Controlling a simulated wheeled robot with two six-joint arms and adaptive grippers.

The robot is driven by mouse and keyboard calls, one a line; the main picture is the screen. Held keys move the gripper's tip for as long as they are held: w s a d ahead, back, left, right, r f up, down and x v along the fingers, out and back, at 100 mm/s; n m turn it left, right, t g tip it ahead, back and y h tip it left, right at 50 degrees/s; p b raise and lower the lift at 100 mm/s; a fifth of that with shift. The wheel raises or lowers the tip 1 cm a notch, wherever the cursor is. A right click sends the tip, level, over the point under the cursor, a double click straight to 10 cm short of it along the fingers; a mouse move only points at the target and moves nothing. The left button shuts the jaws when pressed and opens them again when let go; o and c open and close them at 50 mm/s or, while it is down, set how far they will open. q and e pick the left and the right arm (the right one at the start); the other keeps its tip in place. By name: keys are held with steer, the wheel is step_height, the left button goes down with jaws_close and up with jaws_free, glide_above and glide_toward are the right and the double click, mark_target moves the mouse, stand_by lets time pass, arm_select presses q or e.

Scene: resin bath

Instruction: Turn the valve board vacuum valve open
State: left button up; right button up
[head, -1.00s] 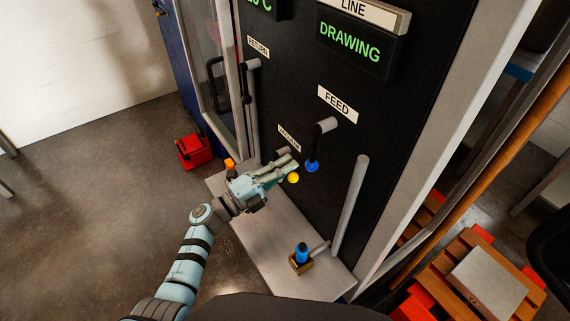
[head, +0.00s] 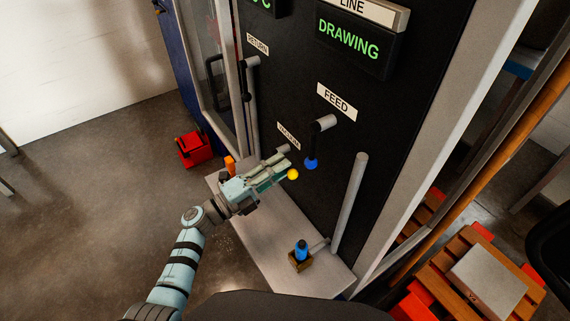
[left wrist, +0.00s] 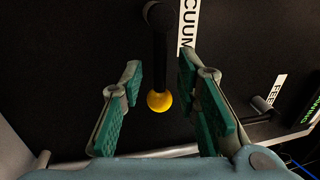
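The vacuum valve has a black lever (left wrist: 160,40) with a yellow ball tip (left wrist: 158,101), below the round pivot in the left wrist view. The yellow ball (head: 292,174) also shows in the head view at the fingertips; the rest of the lever is hidden there. My left gripper (head: 278,172) is at the black valve board (head: 390,120). In the left wrist view the left gripper (left wrist: 160,105) is open, with one teal-padded finger on each side of the ball and clear gaps between. My right gripper is not in view.
The feed valve (head: 312,150), with a blue tip, is just right of my gripper. The return valve (head: 248,80) is up left. A grey ledge (head: 270,240) below carries a small blue-topped item (head: 301,252). A grey vertical pipe (head: 348,205) stands to the right.

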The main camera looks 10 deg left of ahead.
arm_select(q)
steer(key=v, duration=1)
